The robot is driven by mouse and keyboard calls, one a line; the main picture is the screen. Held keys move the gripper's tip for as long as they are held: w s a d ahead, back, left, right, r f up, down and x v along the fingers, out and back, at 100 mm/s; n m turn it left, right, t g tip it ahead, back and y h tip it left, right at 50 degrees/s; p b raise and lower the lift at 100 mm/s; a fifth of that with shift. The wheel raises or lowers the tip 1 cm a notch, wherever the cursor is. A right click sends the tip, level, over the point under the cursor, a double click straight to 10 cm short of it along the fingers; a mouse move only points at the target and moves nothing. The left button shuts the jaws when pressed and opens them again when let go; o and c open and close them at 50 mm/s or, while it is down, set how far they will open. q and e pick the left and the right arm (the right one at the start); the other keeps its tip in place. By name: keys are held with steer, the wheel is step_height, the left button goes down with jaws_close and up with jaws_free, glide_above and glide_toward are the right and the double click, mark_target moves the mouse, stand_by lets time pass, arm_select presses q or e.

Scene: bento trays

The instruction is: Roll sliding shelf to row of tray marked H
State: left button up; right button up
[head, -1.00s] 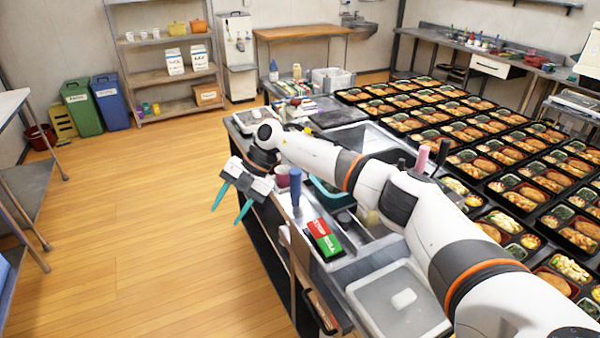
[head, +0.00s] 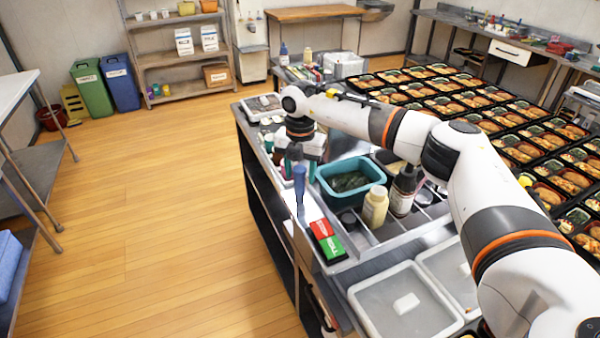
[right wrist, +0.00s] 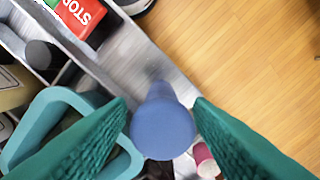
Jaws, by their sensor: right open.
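The sliding shelf is a metal unit with a counter top (head: 385,238) beside the tray field. A blue upright handle (head: 299,180) stands at its left edge, near a red and green STOP block (head: 327,241). My right gripper (head: 296,158) is over the handle, pointing down. In the right wrist view the blue handle's round top (right wrist: 163,130) lies between the two spread teal fingers (right wrist: 160,115), with gaps on both sides. Black bento trays (head: 450,105) fill the area right of the shelf. I cannot read a letter H on any. My left gripper is out of view.
Open wooden floor (head: 150,220) lies left of the shelf. A side table (head: 20,90) stands at far left.

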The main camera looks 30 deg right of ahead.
steer(key=shift+f, duration=1.2)
steer(key=shift+a, duration=0.1)
jaws_close()
